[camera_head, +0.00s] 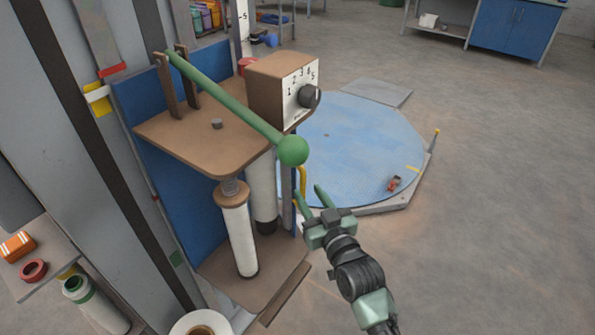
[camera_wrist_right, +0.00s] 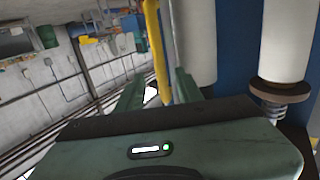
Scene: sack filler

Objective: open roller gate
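The sack filler has two upright white rollers, a front one (camera_head: 239,235) and a rear one (camera_head: 263,185), under a brown shelf (camera_head: 190,150). A yellow bar (camera_head: 302,181) stands upright at its right edge, partly hidden by the shelf and knob. I cannot tell which part is the gate. My right gripper (camera_head: 309,192) is open beside the rollers, its fingers pointing at the bar. In the right wrist view the yellow bar (camera_wrist_right: 155,45) lies between the open fingers (camera_wrist_right: 158,88), with no contact visible. My left gripper is out of view.
A green lever with a ball knob (camera_head: 292,151) juts out just above my right gripper. A brown dial box (camera_head: 287,87) sits on the shelf. A blue round floor plate (camera_head: 352,150) lies behind; the floor to the right is clear.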

